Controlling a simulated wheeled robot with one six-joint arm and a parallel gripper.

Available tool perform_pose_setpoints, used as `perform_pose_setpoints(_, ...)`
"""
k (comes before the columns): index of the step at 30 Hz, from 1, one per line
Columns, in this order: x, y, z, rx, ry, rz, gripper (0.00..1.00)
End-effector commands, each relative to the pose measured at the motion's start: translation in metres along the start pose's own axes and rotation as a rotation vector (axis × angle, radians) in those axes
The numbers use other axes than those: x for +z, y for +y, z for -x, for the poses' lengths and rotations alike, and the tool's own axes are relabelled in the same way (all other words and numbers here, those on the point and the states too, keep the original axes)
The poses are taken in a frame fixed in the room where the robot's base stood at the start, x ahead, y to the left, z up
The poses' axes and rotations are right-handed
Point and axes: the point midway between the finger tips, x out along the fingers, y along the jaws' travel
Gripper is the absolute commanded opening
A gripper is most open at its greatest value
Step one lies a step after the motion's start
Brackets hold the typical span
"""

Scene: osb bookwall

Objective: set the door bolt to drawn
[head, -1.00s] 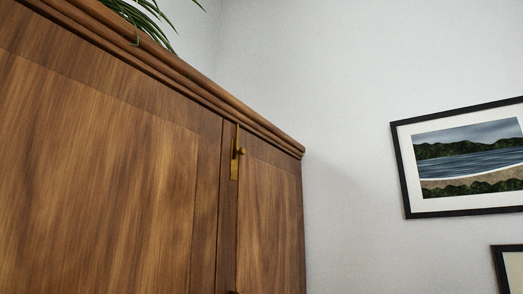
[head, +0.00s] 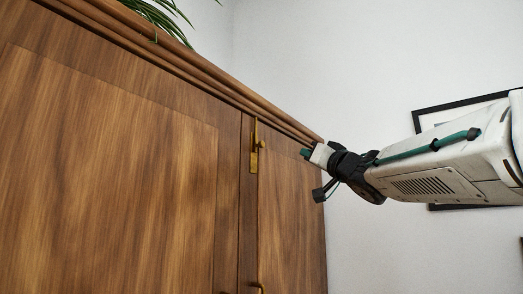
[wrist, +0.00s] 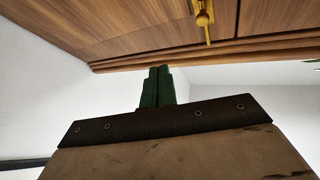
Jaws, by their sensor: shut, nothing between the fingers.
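The brass door bolt (head: 254,150) is mounted upright near the top of the wooden cabinet, by the gap between its two doors. Its small round knob (head: 262,144) sticks out to the right, around mid-height on the bolt. The bolt also shows at the top of the wrist view (wrist: 204,18). My gripper (head: 305,153) is to the right of the bolt, apart from it, pointing left. In the wrist view its green fingers (wrist: 157,84) are together with nothing between them, below the bolt in the picture.
The wooden cabinet (head: 120,160) fills the left, with a moulded cornice (head: 200,72) along its top. A brass handle (head: 261,289) shows at the bottom edge. A plant (head: 158,15) sits on top. A framed picture (head: 430,122) hangs behind my arm on the white wall.

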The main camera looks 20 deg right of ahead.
Motion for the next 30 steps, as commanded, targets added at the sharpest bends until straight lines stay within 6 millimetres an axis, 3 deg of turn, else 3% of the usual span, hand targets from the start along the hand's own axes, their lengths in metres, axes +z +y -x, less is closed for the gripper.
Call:
perform_pose_setpoints(3, -0.021, -0.022, -0.014, -0.179, 0.019, -0.029, 0.00)
perform_pose_setpoints(6, -0.028, -0.035, -0.017, -0.272, 0.012, -0.049, 0.00)
perform_pose_setpoints(21, -0.029, -0.043, -0.021, -0.318, 0.004, -0.060, 0.00)
perform_pose_setpoints(26, -0.029, -0.050, -0.040, -0.320, 0.004, -0.062, 0.00)
perform_pose_setpoints(30, -0.029, -0.059, -0.067, -0.320, 0.004, -0.061, 0.00)
